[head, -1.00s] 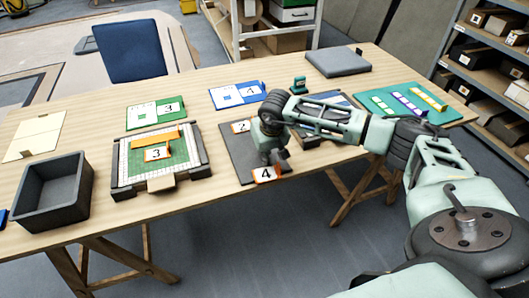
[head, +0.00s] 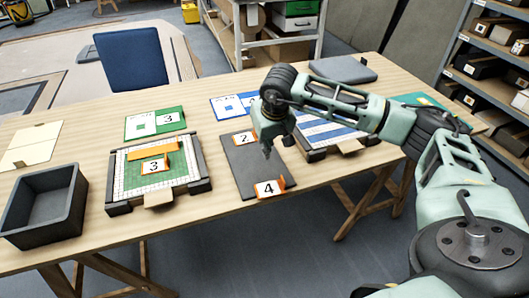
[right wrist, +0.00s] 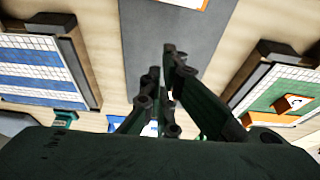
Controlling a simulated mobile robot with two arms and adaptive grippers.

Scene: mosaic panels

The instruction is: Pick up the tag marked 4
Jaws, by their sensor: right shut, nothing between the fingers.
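The tag marked 4 (head: 268,189) is a white plate with an orange body at the front edge of a dark grey board (head: 252,165). My right gripper (head: 267,152) points down over that board, behind and above the tag, apart from it. It is shut with nothing between its fingers. In the right wrist view the gripper (right wrist: 163,62) shows over the grey board (right wrist: 172,50). A white and orange piece, likely the tag, is cut off at that view's top edge. My left gripper is not in view.
A tag marked 2 (head: 243,138) sits at the board's back edge. A green mosaic panel with a tag marked 3 (head: 155,166) is left; a blue-striped panel (head: 325,131) is right. An empty dark bin (head: 40,222) stands at far left.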

